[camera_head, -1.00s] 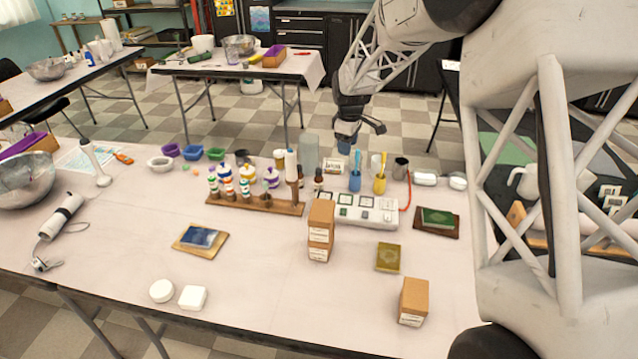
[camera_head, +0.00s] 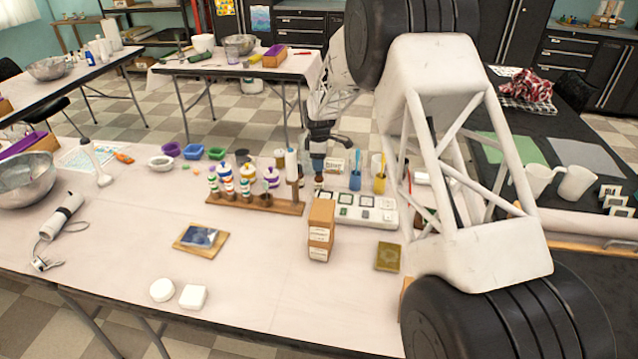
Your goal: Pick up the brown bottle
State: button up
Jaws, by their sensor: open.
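A small brown bottle (camera_head: 318,183) stands upright on the white table, behind the tall cardboard box and right of the wooden bottle rack (camera_head: 270,206). Its upper part is hard to make out against my gripper. My gripper (camera_head: 325,158) points down right above or around the bottle's top. It is open. I cannot tell whether its fingers are on both sides of the bottle or touching it.
A cardboard box (camera_head: 321,232) stands in front of the bottle. Right of it are a white tray (camera_head: 385,216), a blue cup (camera_head: 355,181) and a yellow cup (camera_head: 380,184). Coloured bowls (camera_head: 193,152) stand left.

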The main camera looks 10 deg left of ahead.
aim_at(319, 175)
jog(key=shift+f, duration=0.1)
jog(key=shift+f, duration=1.2)
jog(key=shift+f, duration=0.1)
jog(key=shift+f, duration=2.5)
jog(key=shift+c, duration=0.4)
jog(key=c, duration=0.6)
jog(key=shift+c, duration=0.2)
jog(key=shift+r, duration=0.1)
